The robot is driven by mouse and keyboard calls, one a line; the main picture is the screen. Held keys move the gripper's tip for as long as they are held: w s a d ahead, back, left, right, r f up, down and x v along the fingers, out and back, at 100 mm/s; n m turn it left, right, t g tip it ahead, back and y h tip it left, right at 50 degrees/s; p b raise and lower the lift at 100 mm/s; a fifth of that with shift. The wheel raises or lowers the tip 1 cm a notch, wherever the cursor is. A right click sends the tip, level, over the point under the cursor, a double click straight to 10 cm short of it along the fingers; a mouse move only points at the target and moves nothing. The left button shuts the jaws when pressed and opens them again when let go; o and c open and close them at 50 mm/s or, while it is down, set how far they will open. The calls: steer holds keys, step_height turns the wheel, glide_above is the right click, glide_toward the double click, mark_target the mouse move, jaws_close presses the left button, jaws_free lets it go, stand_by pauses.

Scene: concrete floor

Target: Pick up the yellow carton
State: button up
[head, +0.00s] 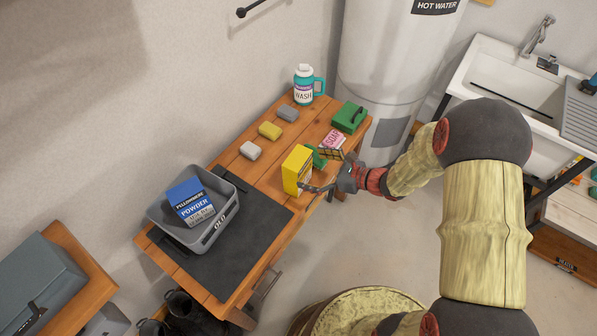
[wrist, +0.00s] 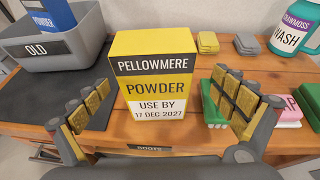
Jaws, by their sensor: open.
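The yellow carton (head: 297,169) stands upright on the wooden table, near its front edge. In the wrist view the yellow carton (wrist: 158,88) faces me, with a black band and the words "POWDER" and "USE BY 17 DEC 2027". My gripper (head: 318,172) is at the table's front edge beside the carton. In the wrist view my gripper (wrist: 163,112) is open, with one padded finger to the left of the carton and one to the right. The carton stands between and beyond the fingers; I cannot tell whether either touches it.
A grey bin (head: 213,232) marked "OLD" holds a blue powder carton (head: 191,203) at left, on a dark mat (head: 242,261). Sponges (head: 270,130), a wash bottle (head: 304,86), a pink soap box (head: 333,140) and a green case (head: 350,117) stand behind. A green object (wrist: 218,98) lies beside the right finger.

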steer(key=b+x, duration=0.1)
steer(key=x, duration=0.1)
steer(key=b+x, duration=0.1)
steer(key=x, duration=0.1)
steer(key=shift+s+a+f, duration=0.25)
steer(key=shift+a+f, duration=0.05)
steer(key=shift+a, duration=0.05)
steer(key=shift+w+a, duration=0.2)
steer(key=shift+a, duration=0.05)
steer(key=c, duration=0.4)
steer(key=c, duration=1.2)
